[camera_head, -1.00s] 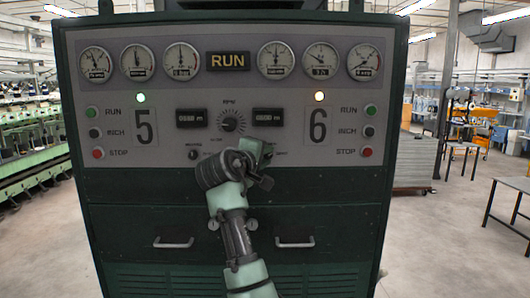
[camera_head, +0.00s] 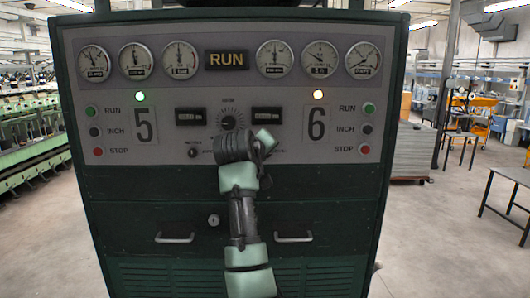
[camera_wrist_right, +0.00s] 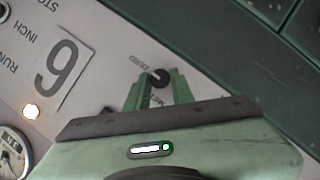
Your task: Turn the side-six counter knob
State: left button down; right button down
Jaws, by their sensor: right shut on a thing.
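The side-six counter knob (camera_wrist_right: 160,78) is small and black with a pale mark, below the large 6 plate (camera_wrist_right: 62,77) on the panel. In the right wrist view the two green fingers of my right gripper (camera_wrist_right: 160,87) are closed around its sides. In the head view my right gripper (camera_head: 266,143) is at the panel's lower edge, left of the 6 plate (camera_head: 317,124), and its wrist hides the knob. The knob's label is partly covered by the fingers. My left gripper is not in view.
The panel also carries a central dial (camera_head: 228,121), two counter windows, gauges, and RUN, INCH and STOP buttons on both sides. Two drawer handles (camera_head: 293,238) stick out below.

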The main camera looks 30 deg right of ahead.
jog(key=shift+f, duration=0.2)
jog(key=c, duration=1.2)
grip_release()
jog(key=shift+r, duration=0.1)
jog(key=b+v, duration=0.2)
jog(key=v, duration=0.6)
jog(key=shift+b, duration=0.4)
jog(key=shift+w, duration=0.1)
